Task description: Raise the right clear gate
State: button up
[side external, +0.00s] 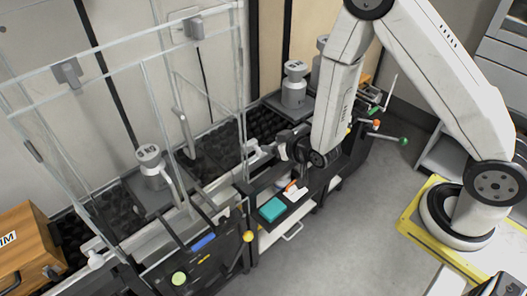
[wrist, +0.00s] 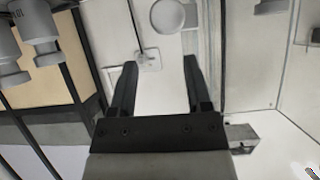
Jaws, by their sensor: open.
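The clear enclosure (side external: 122,58) stands at the left in the side view, with upright clear panels and grey brackets on its top edge. Its right-hand clear panel (side external: 241,75) is nearest my arm; I cannot tell for sure which panel is the right gate. My gripper (side external: 262,151) is low, just right of this panel. In the wrist view my gripper (wrist: 160,63) has its two dark fingers spread, with a small pale fitting (wrist: 148,60) showing between and beyond them. I see nothing held, and contact with the gate cannot be told.
A weight (side external: 152,165) stands inside the enclosure. Another weight (side external: 294,88) stands behind my gripper. A wooden box (side external: 28,245) is at far left.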

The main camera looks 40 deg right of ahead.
aim_at(262, 157)
jog(key=s+a+f+t, duration=0.1)
jog(key=s+f+t, duration=0.3)
jog(key=t, duration=0.1)
jog(key=shift+f+n+t, duration=0.3)
jog(key=shift+f+t, duration=0.1)
jog(key=shift+a, duration=0.1)
jog(key=shift+w, duration=3.9)
grip_shut()
